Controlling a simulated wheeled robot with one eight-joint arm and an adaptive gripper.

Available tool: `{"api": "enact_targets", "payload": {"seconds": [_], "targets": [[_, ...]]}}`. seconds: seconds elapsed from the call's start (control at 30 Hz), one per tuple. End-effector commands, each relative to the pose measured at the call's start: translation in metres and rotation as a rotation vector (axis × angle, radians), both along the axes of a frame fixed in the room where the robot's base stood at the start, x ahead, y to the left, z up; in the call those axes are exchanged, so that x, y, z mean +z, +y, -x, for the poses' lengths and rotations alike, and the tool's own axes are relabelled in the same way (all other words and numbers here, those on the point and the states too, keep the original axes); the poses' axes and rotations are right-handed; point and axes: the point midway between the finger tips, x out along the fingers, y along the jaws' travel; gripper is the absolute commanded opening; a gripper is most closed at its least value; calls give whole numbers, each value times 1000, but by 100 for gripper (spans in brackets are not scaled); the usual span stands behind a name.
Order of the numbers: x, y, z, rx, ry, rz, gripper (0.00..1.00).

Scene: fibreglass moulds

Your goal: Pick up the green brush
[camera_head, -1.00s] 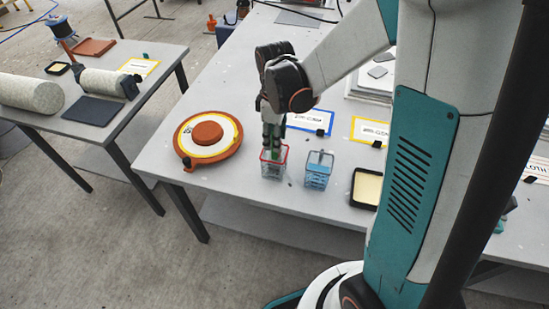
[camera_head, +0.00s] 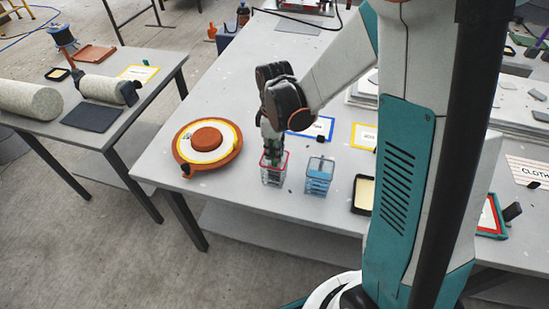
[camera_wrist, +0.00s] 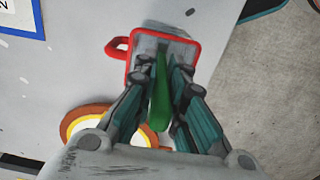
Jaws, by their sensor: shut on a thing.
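The green brush (camera_wrist: 159,98) shows in the wrist view as a green handle between the two fingers of my gripper (camera_wrist: 163,85). My gripper is shut on it. Beyond the fingertips is a red-rimmed container (camera_wrist: 193,50), and the brush's far end points into it; the fingers hide part of it. In the head view my gripper (camera_head: 271,150) is over the red-rimmed wire container (camera_head: 274,178) on the grey table. The brush is too small and covered to make out clearly there.
A blue wire container (camera_head: 319,177) stands just right of the red one. An orange round mould (camera_head: 207,144) lies to the left. A black tray with cream contents (camera_head: 364,193) is further right. Blue and yellow framed labels lie behind. The table's front edge is close.

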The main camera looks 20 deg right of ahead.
Motion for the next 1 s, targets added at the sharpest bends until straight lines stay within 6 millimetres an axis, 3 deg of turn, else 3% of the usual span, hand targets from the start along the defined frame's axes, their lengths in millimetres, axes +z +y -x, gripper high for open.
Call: {"api": "enact_targets", "payload": {"seconds": [0.17,0.37,1.0], "targets": [[6,0,0,0,0,0,0],[30,0,0,0,0,0,0],[174,0,1,0,0,0,0]]}}
